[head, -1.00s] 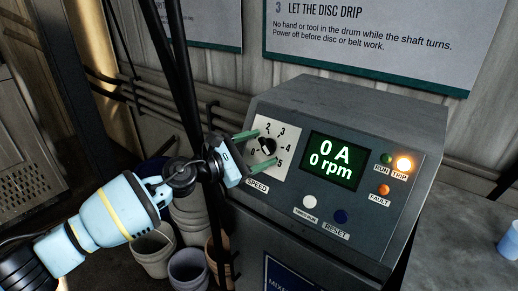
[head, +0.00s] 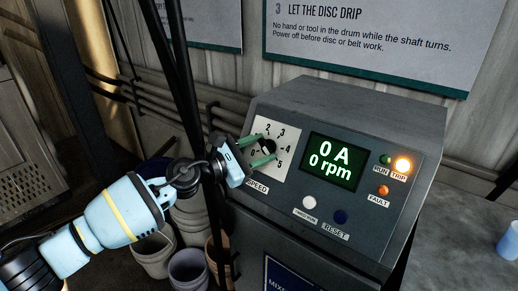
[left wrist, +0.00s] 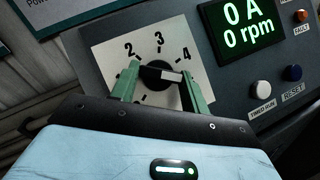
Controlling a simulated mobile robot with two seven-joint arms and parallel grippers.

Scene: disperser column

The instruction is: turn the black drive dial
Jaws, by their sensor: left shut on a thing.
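The black drive dial (head: 268,146) sits on a white plate numbered up to 5 and labelled SPEED, on the sloped face of a grey control box. In the left wrist view the dial (left wrist: 155,72) shows between the two green fingers, with a pale mark on its grip bar. My left gripper (head: 262,152) reaches the dial from the left, its fingers shut on it. The fingers also show in the left wrist view (left wrist: 158,84) and cover part of the scale. The display (head: 333,161) reads 0 A and 0 rpm. My right gripper is not in view.
Right of the display are a green RUN lamp (head: 385,159), a lit TRIP lamp (head: 403,165) and an orange FAULT lamp (head: 383,190). A white button (head: 309,202) and a blue RESET button (head: 340,216) sit below. Buckets (head: 189,268) stand on the floor at lower left.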

